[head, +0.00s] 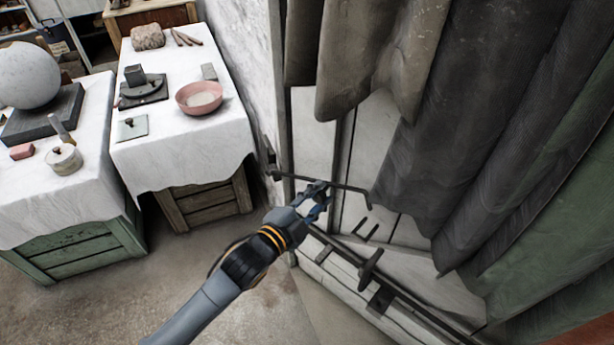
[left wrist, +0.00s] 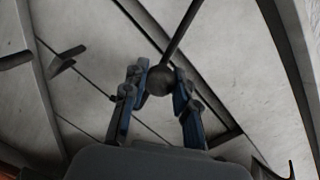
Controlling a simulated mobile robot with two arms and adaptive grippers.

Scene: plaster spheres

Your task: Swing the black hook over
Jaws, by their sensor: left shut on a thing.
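The black hook (head: 347,187) is a thin dark bar that runs from a bracket on the wall edge at the left across the pale panels, with a bent end at the right. My left gripper (head: 318,193) is at the bar, its fingers partly covering it. In the left wrist view, my left gripper (left wrist: 159,82) is shut on a dark round knob, from which the hook's thin rod (left wrist: 182,30) runs up to the right. My right gripper is not in view.
Dark curtains (head: 440,140) hang close on the right. A dark latch piece (head: 370,266) and rail lie below the hook. Two cloth-covered tables stand at the left, with a pink bowl (head: 199,97) and a large plaster sphere (head: 28,75). Floor is free between tables and panels.

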